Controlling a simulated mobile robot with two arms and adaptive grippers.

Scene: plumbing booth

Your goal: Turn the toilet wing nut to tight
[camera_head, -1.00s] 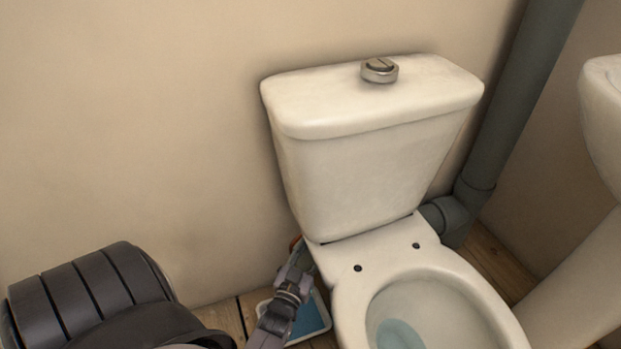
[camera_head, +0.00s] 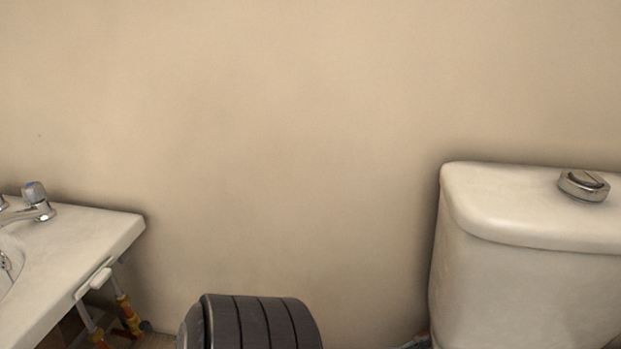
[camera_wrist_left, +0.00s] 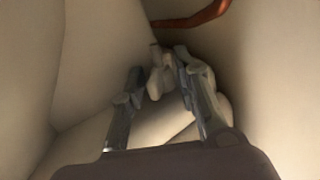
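The toilet (camera_head: 520,285) shows at the right of the head view as a white cistern with a round metal flush button on its lid; its lower part is out of frame. In the left wrist view my left gripper (camera_wrist_left: 160,65) reaches in close under pale toilet surfaces. Its two grey fingers lean towards each other, with a small pale piece, probably the wing nut (camera_wrist_left: 158,84), between the tips. The fingers stand on either side of it; I cannot tell whether both touch it. My right gripper is not in view.
A reddish-brown hose or pipe (camera_wrist_left: 192,18) curves close beyond the fingertips. Pale surfaces crowd the left gripper on both sides. In the head view a washbasin (camera_head: 75,255) with a tap stands at the left, with orange and yellow pipe fittings (camera_head: 128,315) under it. The wall between is bare.

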